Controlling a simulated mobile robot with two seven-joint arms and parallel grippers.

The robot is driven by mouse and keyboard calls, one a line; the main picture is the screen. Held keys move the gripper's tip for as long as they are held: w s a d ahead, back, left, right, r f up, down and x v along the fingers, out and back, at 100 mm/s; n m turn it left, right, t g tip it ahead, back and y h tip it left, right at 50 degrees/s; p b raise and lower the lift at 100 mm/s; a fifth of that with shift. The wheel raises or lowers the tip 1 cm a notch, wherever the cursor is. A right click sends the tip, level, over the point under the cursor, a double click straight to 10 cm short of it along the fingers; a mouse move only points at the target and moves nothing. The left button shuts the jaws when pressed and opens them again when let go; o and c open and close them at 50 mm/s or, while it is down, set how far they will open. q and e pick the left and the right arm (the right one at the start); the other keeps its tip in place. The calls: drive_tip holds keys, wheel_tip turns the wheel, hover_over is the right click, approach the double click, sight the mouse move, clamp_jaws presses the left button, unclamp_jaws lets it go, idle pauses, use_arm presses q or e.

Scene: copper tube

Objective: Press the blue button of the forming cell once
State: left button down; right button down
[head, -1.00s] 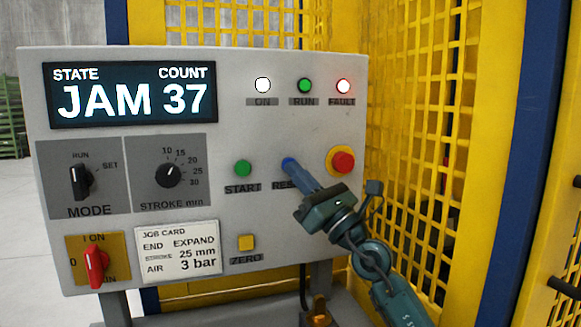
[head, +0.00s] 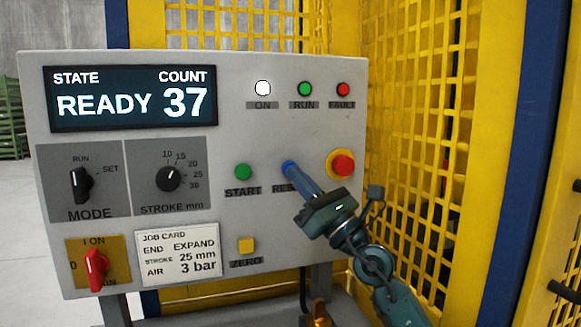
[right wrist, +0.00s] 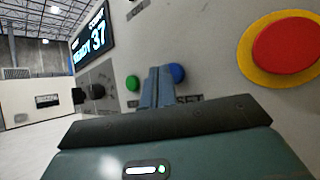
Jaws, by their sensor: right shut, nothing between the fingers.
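The blue button (head: 287,164) is on the grey control panel, above the partly covered label that starts "RES". It also shows in the right wrist view (right wrist: 177,73), partly hidden behind my fingertips. My right gripper (head: 293,170) is shut and empty, its narrow blue-grey fingers pointing at the button. In the right wrist view the fingertips (right wrist: 158,72) overlap the button's left side; I cannot tell if they touch it. The display (head: 132,97) reads STATE READY, COUNT 37. My left gripper is not in view.
A green START button (head: 243,172) is left of the blue one. A red button on a yellow ring (head: 342,164) is close on the right. A yellow ZERO button (head: 246,245) sits below. Yellow mesh fencing (head: 425,130) stands to the right of the panel.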

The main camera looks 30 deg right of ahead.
drive_tip(key=shift+s, duration=0.3)
drive_tip(key=shift+a, duration=0.1)
drive_tip(key=s+p, duration=0.1)
drive_tip(key=s, duration=0.1)
drive_tip(key=s+a+p, duration=0.1)
drive_tip(key=s, duration=0.2)
idle(1.0)
